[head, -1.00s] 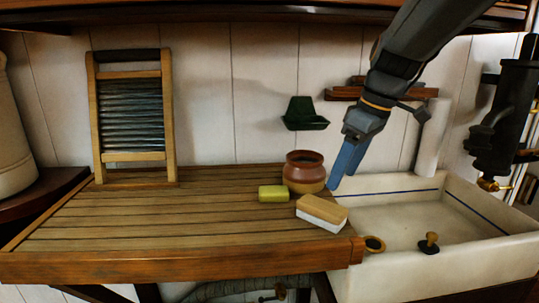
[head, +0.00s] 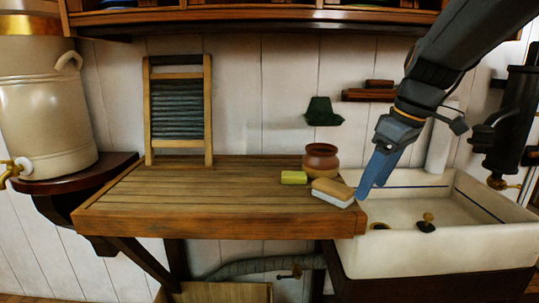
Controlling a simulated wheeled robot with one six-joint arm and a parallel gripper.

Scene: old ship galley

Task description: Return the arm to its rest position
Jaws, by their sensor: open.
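My gripper (head: 376,170) hangs from my dark arm, which comes in from the upper right. Its blue fingers point down and left, over the left end of the white sink (head: 440,248). It is open, and no object shows in it. A wood-topped scrubbing brush (head: 333,191) with a pale lower side lies just left of the fingertips, on the wooden draining board (head: 190,195). A brown clay pot (head: 321,158) stands behind the brush. A yellow-green sponge or soap block (head: 293,178) lies left of the pot.
A washboard (head: 178,112) leans at the back wall. A dark green holder (head: 322,110) and a wooden shelf (head: 368,96) hang on the wall. A black pump (head: 508,120) stands at the right. A stopper (head: 426,223) is in the sink. A large crock (head: 50,110) stands left.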

